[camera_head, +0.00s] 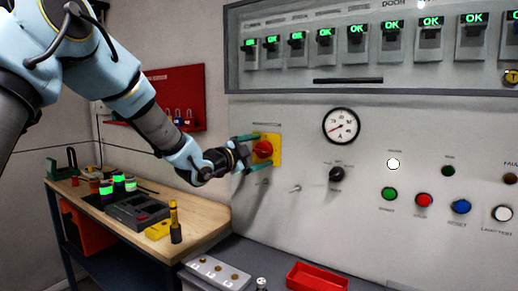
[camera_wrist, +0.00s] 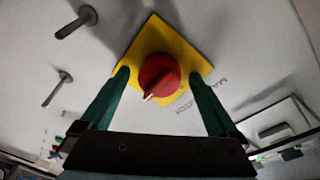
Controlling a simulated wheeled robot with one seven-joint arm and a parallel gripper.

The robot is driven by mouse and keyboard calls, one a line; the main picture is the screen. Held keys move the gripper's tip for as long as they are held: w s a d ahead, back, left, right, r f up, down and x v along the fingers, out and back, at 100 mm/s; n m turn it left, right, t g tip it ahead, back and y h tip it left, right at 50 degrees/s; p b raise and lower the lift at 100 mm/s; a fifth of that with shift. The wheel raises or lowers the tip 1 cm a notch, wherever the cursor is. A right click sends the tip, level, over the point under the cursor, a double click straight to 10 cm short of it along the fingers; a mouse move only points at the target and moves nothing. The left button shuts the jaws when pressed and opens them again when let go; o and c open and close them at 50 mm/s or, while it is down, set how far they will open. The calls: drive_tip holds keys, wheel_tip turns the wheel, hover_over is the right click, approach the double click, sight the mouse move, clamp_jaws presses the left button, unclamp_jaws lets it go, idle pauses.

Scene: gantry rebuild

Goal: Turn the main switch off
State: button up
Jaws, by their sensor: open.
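The main switch is a round red knob (camera_head: 263,149) on a yellow square plate (camera_head: 275,143) on the grey panel. In the wrist view the red knob (camera_wrist: 159,75) sits on its yellow plate (camera_wrist: 165,33), with a pale pointer mark at its lower left. My gripper (camera_head: 258,152) is at the plate. Its two green fingers are open, one above and one below the knob in the head view. In the wrist view my gripper (camera_wrist: 160,85) has a finger on each side of the knob, with visible gaps between them and it.
Two toggle levers (camera_head: 295,188) and a black selector knob (camera_head: 336,174) are near the switch. A round gauge (camera_head: 341,126) and several coloured buttons (camera_head: 424,200) are farther right. A wooden bench (camera_head: 205,222) with tools stands at left. A red tray (camera_head: 316,278) lies below the panel.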

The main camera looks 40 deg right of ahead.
drive_tip(key=c, duration=1.4)
drive_tip(key=shift+f, duration=0.1)
drive_tip(key=shift+f+n+b, duration=0.1)
drive_tip(key=shift+n+b, duration=0.3)
drive_tip(key=shift+b, duration=0.15)
drive_tip(key=n+b, duration=0.2)
drive_tip(key=shift+f+n+b, duration=0.15)
drive_tip(key=shift+n+b, duration=0.25)
drive_tip(key=n+h+b, duration=0.1)
drive_tip(key=n+b, duration=0.2)
drive_tip(key=n, duration=0.2)
drive_tip(key=shift+t, duration=0.4)
drive_tip(key=n+b, duration=0.2)
drive_tip(key=n, duration=0.3)
drive_tip(key=shift+t, duration=0.4)
drive_tip(key=n+t+b, duration=0.1)
drive_tip(key=n, duration=0.4)
drive_tip(key=shift+s+n+b, duration=0.1)
drive_tip(key=shift+n+b, duration=0.2)
drive_tip(key=shift+n, duration=0.3)
